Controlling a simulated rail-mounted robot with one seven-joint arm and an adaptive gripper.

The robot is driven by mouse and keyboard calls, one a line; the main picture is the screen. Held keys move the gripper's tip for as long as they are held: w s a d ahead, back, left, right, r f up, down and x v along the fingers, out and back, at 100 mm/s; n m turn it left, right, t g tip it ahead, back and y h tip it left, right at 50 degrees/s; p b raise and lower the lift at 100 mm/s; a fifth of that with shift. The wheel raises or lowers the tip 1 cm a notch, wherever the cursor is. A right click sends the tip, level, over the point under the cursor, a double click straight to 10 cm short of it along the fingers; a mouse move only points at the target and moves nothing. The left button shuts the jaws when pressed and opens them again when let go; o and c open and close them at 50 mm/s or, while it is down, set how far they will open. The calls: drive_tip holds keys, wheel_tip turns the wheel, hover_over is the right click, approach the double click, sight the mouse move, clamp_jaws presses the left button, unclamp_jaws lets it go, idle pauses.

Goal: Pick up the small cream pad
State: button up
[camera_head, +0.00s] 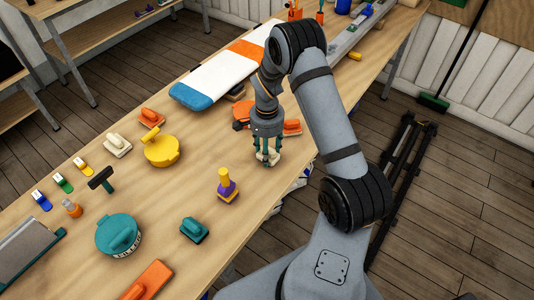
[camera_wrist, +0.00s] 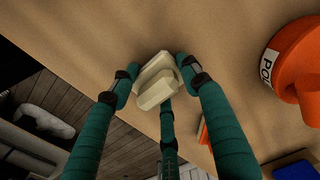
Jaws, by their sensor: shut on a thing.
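The small cream pad (camera_wrist: 156,85) is between the teal fingers of my gripper (camera_wrist: 156,76) in the wrist view. It has a raised cream handle on a wider base, and the fingers close around it from several sides. In the head view my gripper (camera_head: 267,152) points down at the table near its right edge, with a bit of cream showing between its fingers. I cannot tell whether the pad touches the table. Another cream pad with a handle (camera_head: 117,145) lies apart at the left of the table.
Orange tools, including a pad (camera_head: 291,128), lie just behind my gripper; a round orange one (camera_wrist: 296,68) shows at right in the wrist view. A purple and yellow tool (camera_head: 227,187) and a teal pad (camera_head: 194,230) stand nearer. The table's edge is close.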

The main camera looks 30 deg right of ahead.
drive_tip(key=shift+c, duration=0.9)
drive_tip(key=shift+r, duration=0.1)
drive_tip(key=shift+w+r+b, duration=0.1)
drive_tip(key=shift+r+b, duration=0.25)
drive_tip(key=shift+r, duration=0.1)
wheel_tip(320, 180, up, 2)
drive_tip(key=shift+r+b, duration=0.25)
drive_tip(key=shift+b, duration=0.35)
drive_tip(key=s+d+r+b, duration=0.2)
drive_tip(key=d+r, duration=0.5)
drive_tip(key=d, duration=0.4)
drive_tip(key=shift+s+d+r, duration=0.2)
drive_tip(key=shift+d+r, duration=0.05)
drive_tip(key=o, duration=0.6)
drive_tip(key=c, duration=0.4)
